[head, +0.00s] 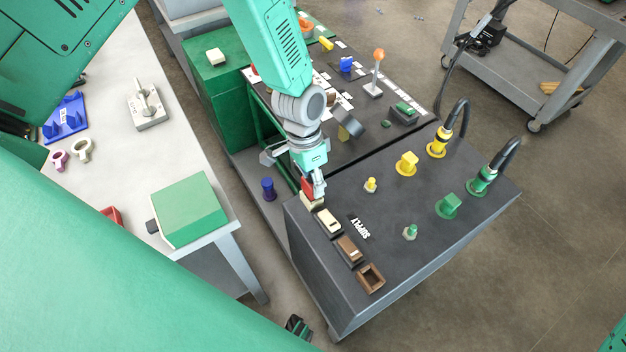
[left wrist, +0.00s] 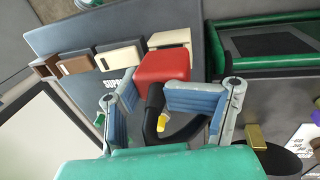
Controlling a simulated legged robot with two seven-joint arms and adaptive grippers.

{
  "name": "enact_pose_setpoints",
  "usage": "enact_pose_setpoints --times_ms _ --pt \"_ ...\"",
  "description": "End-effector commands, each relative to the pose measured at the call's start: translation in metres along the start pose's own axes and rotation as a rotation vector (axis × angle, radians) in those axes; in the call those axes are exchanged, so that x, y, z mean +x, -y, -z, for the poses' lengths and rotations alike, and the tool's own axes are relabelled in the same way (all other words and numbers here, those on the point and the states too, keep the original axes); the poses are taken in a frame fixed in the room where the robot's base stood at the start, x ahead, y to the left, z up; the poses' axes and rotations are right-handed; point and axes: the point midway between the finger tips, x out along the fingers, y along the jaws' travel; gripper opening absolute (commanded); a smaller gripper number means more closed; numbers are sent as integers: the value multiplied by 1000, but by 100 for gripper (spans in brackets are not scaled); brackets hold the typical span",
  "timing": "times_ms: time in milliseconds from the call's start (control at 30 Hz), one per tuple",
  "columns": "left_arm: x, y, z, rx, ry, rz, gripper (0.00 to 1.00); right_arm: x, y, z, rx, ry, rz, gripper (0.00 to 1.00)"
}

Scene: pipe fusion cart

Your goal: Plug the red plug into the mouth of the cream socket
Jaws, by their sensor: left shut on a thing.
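The red plug (head: 307,186) is between the fingers of my left gripper (head: 316,188), which is shut on it. It also shows as a red block in the left wrist view (left wrist: 163,66), held between the two blue-grey fingers (left wrist: 152,92). The cream socket (head: 312,202) is at the upper left end of a row on the dark cabinet top, right by the plug. In the left wrist view the cream socket (left wrist: 170,38) is partly hidden behind the plug. I cannot tell whether the plug touches it or is inside its mouth. My right gripper is out of view.
Beside the cream socket stand a cream switch (head: 329,222), a brown switch (head: 349,250) and a brown socket (head: 370,278). Yellow (head: 437,145) and green (head: 482,180) cable connectors rise from the cabinet's right side. A white table (head: 110,100) stands at left.

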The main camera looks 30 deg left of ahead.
Motion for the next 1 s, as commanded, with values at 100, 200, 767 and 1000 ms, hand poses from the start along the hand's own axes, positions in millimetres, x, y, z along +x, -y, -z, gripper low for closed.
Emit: enact_pose_setpoints --times_ms 100,200,767,1000 --pt "4 1 0 0 0 0 0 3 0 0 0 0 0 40" --pt "6 1 0 0 0 0 0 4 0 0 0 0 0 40" --pt "-6 3 1 -1 -3 2 76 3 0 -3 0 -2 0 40" --pt "-56 1 2 0 -6 5 76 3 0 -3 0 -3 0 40"
